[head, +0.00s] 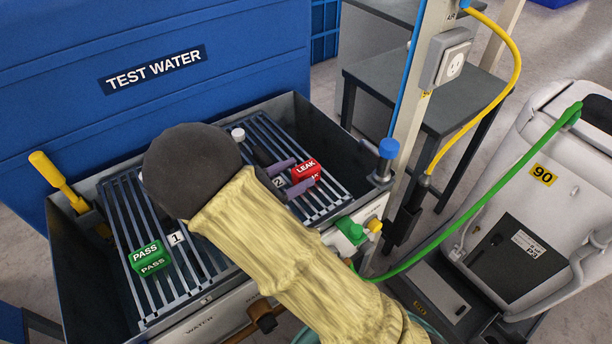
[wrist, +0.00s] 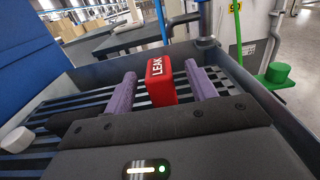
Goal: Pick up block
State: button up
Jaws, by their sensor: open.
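A red block labelled LEAK (head: 306,170) rests on the slatted grate of the basin at the right, by the number 2 tag. It also shows in the wrist view (wrist: 160,82), between the two purple fingers. My gripper (head: 294,175) is open around the red block, one finger on each side; in the wrist view (wrist: 162,92) gaps show beside the block. A green block labelled PASS (head: 148,257) sits on the left part of the grate, by the number 1 tag. My arm covers the middle of the basin in the head view.
The grey basin (head: 327,142) has raised walls around the grate. A blue TEST WATER tank (head: 80,100) stands behind it. A post with a blue knob (head: 389,148) and a green valve (head: 352,230) stand at the right edge. A green hose (head: 470,208) runs right.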

aim_at(312, 165)
dwell(0.3)
jog(key=x, duration=0.5)
dwell(0.4)
jog(key=c, duration=1.1)
